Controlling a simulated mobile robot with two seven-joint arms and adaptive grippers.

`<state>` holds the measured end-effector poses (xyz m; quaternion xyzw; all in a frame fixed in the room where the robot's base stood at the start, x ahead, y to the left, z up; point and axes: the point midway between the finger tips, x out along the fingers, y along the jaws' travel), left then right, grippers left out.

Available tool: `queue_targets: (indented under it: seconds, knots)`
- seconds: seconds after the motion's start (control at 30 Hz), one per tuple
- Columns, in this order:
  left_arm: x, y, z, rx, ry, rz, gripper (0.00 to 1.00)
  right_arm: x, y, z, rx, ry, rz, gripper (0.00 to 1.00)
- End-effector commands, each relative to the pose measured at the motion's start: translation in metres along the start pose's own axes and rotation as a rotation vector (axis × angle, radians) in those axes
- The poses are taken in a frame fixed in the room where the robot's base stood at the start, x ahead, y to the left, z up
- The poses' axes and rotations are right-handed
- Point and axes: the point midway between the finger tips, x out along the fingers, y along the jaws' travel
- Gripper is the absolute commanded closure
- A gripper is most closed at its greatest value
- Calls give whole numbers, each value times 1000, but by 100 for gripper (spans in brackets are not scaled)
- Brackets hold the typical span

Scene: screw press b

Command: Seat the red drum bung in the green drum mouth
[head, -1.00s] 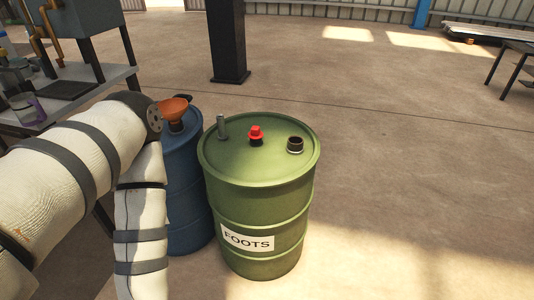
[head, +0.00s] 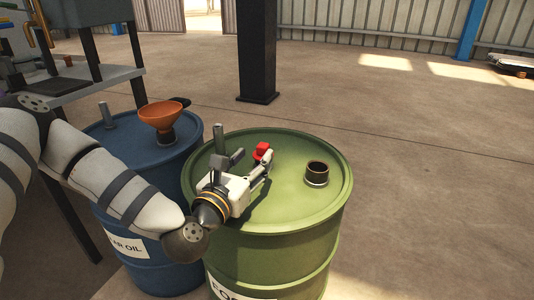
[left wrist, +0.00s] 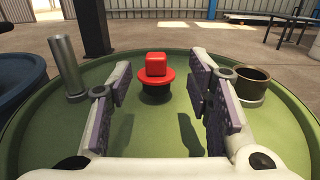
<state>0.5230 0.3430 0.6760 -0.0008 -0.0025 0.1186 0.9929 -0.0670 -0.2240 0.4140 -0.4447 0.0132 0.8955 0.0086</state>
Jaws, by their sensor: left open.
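The red drum bung (head: 262,150) has a square head and stands upright on the lid of the green drum (head: 330,215). The open drum mouth (head: 317,173), a short dark collar with a pale base ring, is to its right. My left gripper (head: 248,166) is open and low over the lid, pointing at the bung. In the left wrist view the bung (left wrist: 156,80) shows between and just beyond the open fingers, with nothing held. The mouth (left wrist: 253,84) is there beyond the right finger, which hides part of it. My right gripper is not in view.
A grey upright post (head: 218,138) stands on the green lid, left of the bung. A blue drum (head: 125,147) with an orange funnel (head: 161,116) is close on the left. A workbench (head: 85,83) and a dark column (head: 257,55) are behind.

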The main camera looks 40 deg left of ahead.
Motion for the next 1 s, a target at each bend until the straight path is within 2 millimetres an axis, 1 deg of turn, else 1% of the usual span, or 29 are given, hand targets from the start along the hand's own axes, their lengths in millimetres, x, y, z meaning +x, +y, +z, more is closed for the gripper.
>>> queue_targets:
  seconds: [0.03, 0.17, 0.33, 0.4, 0.5, 0.67, 0.7, 0.9, 1.0]
  knots:
    - [9, 0, -1, 2, -2, 0, 54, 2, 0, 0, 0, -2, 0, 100]
    - [25, 0, -1, 2, 0, -1, 54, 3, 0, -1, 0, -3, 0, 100]
    - [57, 6, -2, 4, 0, 0, 54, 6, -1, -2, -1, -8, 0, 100]
    - [68, 5, -3, 4, 1, -2, 54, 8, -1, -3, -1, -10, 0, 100]
    - [76, 6, -3, 3, 2, -1, 54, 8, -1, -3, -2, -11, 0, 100]
    - [76, 6, -2, 2, 3, -1, 54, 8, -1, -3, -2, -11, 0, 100]
    - [76, 6, -2, 2, 3, -1, 56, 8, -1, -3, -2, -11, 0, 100]
    - [76, 6, -2, 3, 3, -1, 100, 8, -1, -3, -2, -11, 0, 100]
    - [76, 6, -2, 3, 3, -1, 100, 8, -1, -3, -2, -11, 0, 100]
